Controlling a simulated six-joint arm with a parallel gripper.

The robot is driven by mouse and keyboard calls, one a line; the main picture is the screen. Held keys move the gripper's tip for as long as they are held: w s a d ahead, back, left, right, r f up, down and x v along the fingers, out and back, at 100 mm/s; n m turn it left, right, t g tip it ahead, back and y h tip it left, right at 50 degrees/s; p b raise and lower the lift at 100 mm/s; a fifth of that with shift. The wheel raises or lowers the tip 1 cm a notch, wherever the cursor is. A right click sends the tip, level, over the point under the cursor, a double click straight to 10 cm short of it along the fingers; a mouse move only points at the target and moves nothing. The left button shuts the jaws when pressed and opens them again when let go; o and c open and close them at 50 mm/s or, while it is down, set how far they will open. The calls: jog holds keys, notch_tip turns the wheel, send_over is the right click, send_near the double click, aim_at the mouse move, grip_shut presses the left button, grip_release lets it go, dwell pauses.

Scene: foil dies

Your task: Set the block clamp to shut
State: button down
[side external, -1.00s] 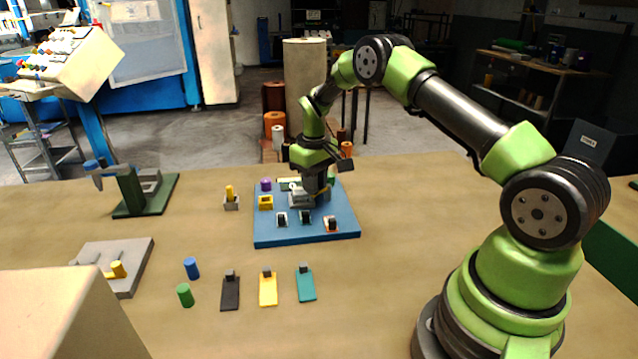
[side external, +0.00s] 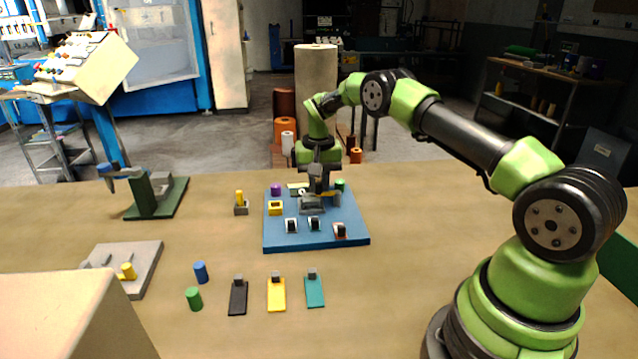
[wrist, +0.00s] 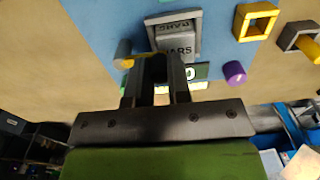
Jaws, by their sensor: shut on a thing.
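The grey lettered block (wrist: 180,42), which I take to be the block clamp, sits on the blue board (side external: 285,240). In the wrist view a yellow bar (wrist: 147,56), apparently the clamp's handle, lies at the tips of my gripper (wrist: 158,70). My gripper points down and is shut on this bar; the fingers hide part of it. I cannot tell the clamp's setting from the lettering.
A purple knob (side external: 276,190), a yellow square frame (side external: 275,208), a green cylinder (side external: 340,184) and several black-topped switches (side external: 314,223) are close by on the board. A green-based fixture (side external: 160,200) stands to the left. Tabletop right of the board is clear.

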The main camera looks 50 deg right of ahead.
dwell(0.4)
jog(key=c, duration=1.1)
grip_release()
jog(key=shift+o, duration=0.2)
jog(key=shift+r, duration=0.15)
notch_tip(320, 180, up, 10)
notch_tip(320, 180, up, 9)
jog(key=n+t, duration=0.1)
jog(key=t, duration=0.1)
send_over(318, 183)
jog(key=s+a, duration=0.2)
jog(key=a, duration=0.3)
jog(key=s+a+r+n+t, duration=0.1)
jog(key=s+a+r+n, duration=0.1)
jog(key=s+a+r, duration=0.45)
jog(key=s+a+n+t+y, duration=0.1)
jog(key=s+a+t, duration=0.1)
jog(key=s, duration=0.7)
jog(key=s+a+n+t+y, duration=0.1)
jog(key=s+a+t, duration=0.1)
jog(key=s+a, duration=0.3)
jog(key=s, duration=0.4)
jog(key=shift+s+f, duration=0.35)
jog(key=shift+f, duration=0.05)
